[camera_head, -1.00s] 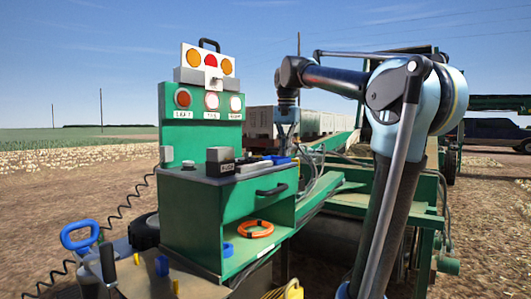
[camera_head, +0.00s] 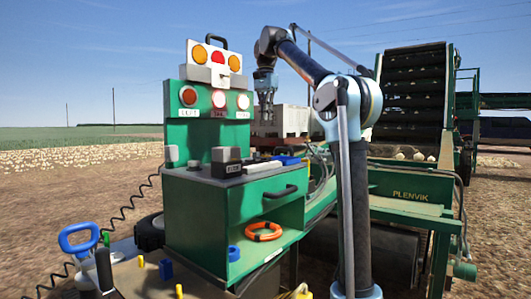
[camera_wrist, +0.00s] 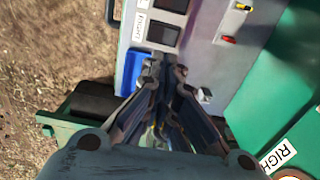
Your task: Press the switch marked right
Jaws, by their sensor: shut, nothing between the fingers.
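A dark rocker switch (camera_wrist: 163,33) sits on a grey switch box, with a white label reading RIGHT (camera_wrist: 139,28) beside it in the wrist view. Another dark rocker (camera_wrist: 171,5) is next to it at the top edge. In the head view my gripper (camera_head: 266,112) hangs fingers-down above the right end of the console top, clear of it. In the wrist view my gripper (camera_wrist: 165,72) is shut and empty, its tips appearing just below the RIGHT-marked switch. The rockers themselves are too small to make out in the head view.
The green console (camera_head: 190,220) carries a panel with three labelled lamps; the right lamp (camera_head: 242,102) stands behind the top. A black-fronted box (camera_head: 226,163) and a blue item (camera_head: 287,160) are on the top. An orange ring (camera_head: 264,232) lies on the shelf. A conveyor stands at right.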

